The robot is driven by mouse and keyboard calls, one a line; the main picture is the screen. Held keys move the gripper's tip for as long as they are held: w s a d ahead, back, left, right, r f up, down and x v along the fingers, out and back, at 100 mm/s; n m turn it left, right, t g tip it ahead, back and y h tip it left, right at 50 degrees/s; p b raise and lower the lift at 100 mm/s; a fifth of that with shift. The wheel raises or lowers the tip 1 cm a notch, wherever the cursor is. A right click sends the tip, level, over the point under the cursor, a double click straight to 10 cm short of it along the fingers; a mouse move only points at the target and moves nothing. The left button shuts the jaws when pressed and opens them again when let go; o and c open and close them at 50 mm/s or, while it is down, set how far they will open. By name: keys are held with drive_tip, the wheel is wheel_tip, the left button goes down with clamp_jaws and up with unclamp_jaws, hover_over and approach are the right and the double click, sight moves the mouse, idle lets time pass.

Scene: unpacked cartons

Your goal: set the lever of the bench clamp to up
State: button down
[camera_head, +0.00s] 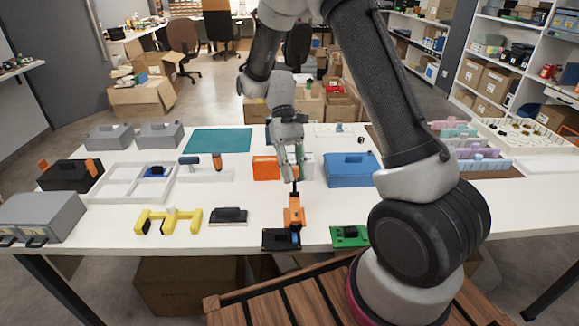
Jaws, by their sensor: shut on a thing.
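The bench clamp is near the front edge of the white table, with a black base (281,240). An orange lever (294,212) rises from it and looks close to upright, with a thin dark upper end. My gripper (295,179) points down at the lever's upper end and is shut on it. The fingertips are small here, so the exact contact is hard to see.
A green circuit board (349,237) lies right of the clamp; a black block (229,215) and yellow bracket (168,221) lie left. A blue case (349,170) and orange box (266,168) stand behind. My arm covers part of the table's right side.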

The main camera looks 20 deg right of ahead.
drive_tip(key=shift+w+d+f+g+y, duration=0.1)
drive_tip(key=shift+w+f+g+y, duration=0.1)
drive_tip(key=shift+w+g, duration=0.25)
drive_tip(key=shift+w+d+f+g+y, duration=0.1)
drive_tip(key=shift+w+f+g, duration=0.1)
drive_tip(key=shift+g, duration=0.45)
drive_tip(key=c, duration=1.3)
unclamp_jaws()
drive_tip(key=v, duration=1.2)
drive_tip(key=shift+w, duration=0.1)
drive_tip(key=shift+f, duration=0.1)
